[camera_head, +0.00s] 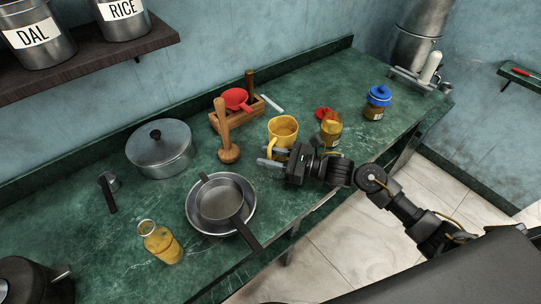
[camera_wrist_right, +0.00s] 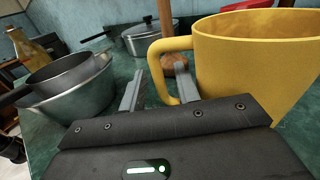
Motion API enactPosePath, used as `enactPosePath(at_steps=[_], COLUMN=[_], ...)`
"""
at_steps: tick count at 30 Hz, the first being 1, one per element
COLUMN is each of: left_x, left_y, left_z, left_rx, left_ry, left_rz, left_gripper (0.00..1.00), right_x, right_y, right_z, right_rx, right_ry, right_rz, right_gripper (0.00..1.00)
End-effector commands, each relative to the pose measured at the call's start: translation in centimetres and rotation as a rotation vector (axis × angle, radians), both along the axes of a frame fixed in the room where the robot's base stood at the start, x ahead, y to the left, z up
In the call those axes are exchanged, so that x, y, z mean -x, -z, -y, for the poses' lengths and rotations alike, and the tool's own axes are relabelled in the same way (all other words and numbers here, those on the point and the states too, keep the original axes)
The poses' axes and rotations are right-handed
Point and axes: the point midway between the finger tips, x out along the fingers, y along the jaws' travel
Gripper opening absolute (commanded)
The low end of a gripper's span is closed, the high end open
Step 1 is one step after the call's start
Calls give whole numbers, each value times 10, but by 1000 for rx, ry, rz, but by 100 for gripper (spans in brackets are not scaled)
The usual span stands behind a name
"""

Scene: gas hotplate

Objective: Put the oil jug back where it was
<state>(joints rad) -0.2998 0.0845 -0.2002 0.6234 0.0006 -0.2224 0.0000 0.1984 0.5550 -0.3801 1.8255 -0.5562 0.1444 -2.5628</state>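A yellow jug (camera_head: 283,132) with a side handle stands upright on the green counter; I take it for the oil jug. It also shows large at the right of the right wrist view (camera_wrist_right: 262,62). My right gripper (camera_head: 268,157) is low beside it, its fingers pointing left in the head view. In the wrist view its two fingers (camera_wrist_right: 159,84) are apart, with the lower handle showing between them, nearer the right finger. Whether they touch the handle I cannot tell. My left gripper is not in view.
A glass bottle of yellow liquid (camera_head: 161,243), a pan (camera_head: 219,199) in a metal bowl, a lidded pot (camera_head: 160,147) and a wooden masher (camera_head: 227,135) stand left of the jug. Jars (camera_head: 331,130) (camera_head: 376,104) stand to its right. Bare counter lies at the back.

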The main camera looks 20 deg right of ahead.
Motion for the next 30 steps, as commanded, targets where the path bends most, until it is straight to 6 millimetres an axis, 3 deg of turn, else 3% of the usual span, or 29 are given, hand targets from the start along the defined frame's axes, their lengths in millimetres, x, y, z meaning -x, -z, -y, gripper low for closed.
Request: enactPosePath(at_steps=[1, 11, 18, 30], left_x=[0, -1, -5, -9], left_y=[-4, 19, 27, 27], left_z=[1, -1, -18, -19], left_rx=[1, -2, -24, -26], left_ry=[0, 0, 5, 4], left_rz=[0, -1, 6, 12], left_gripper=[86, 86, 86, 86], right_x=[1, 37, 58, 65], right_y=[-3, 3, 1, -2], right_z=[1, 57, 90, 102], right_rx=[0, 5, 3, 0], right_ry=[0, 0, 0, 0], right_rz=[-1, -2, -2, 0], right_gripper=[32, 32, 32, 32])
